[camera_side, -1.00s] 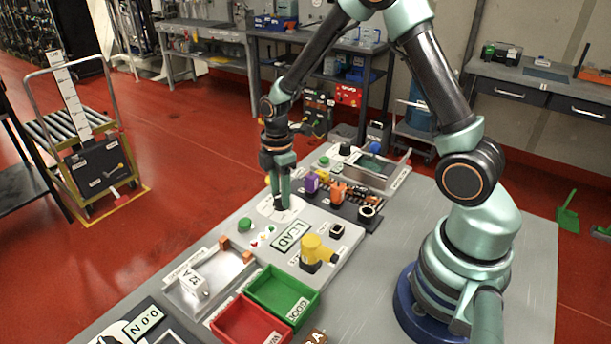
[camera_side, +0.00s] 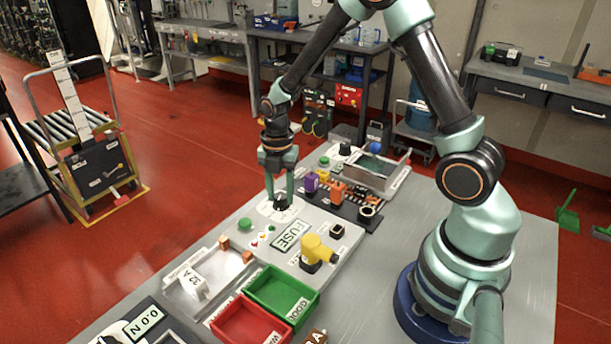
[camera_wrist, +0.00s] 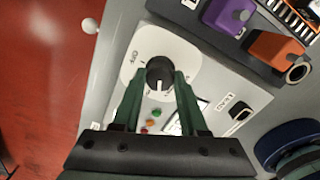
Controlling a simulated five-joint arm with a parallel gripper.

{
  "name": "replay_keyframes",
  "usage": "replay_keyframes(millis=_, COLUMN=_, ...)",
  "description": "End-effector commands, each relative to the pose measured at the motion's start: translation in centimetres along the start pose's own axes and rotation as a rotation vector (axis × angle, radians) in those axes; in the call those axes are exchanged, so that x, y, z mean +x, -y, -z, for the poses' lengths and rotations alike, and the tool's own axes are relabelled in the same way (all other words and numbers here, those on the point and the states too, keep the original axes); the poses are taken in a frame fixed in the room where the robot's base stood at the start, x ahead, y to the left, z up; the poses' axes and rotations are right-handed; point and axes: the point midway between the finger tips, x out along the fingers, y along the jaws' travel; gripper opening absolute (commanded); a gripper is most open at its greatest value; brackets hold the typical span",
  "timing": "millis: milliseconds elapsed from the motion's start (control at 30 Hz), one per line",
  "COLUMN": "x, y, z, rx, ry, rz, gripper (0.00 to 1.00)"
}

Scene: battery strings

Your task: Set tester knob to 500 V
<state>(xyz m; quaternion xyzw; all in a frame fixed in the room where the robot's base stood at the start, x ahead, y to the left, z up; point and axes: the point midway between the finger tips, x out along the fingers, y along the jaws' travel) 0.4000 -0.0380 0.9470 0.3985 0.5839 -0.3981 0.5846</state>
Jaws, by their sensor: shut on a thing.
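The black tester knob (camera_wrist: 159,70) sits on a white dial plate (camera_wrist: 180,50) in the wrist view, with a pale pointer line towards the bottom of the picture. An OFF mark shows at its upper left; the other dial marks are too small or hidden to read. My gripper (camera_wrist: 163,78) has one green finger on each side of the knob and is shut on it. In the side view my gripper (camera_side: 281,202) points down at the dial, with the display (camera_side: 291,236) reading FUSE in front of it.
A green button (camera_side: 244,224) and small lamps (camera_side: 263,236) stand near the dial. A yellow tool (camera_side: 317,252), a green bin (camera_side: 283,290) and a red bin (camera_side: 250,322) lie towards the front. Purple (camera_wrist: 227,14) and orange (camera_wrist: 274,48) parts stand on a dark strip beside the tester.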

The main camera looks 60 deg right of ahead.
Motion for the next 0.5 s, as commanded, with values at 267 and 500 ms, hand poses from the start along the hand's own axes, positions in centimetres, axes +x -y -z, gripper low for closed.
replay_keyframes(millis=267, x=-0.05, y=0.11, z=0.14, rx=-0.059, ry=-0.003, rz=0.005, gripper=0.00)
replay_keyframes(millis=500, x=-0.04, y=0.13, z=0.14, rx=-0.161, ry=-0.003, rz=0.006, gripper=0.00)
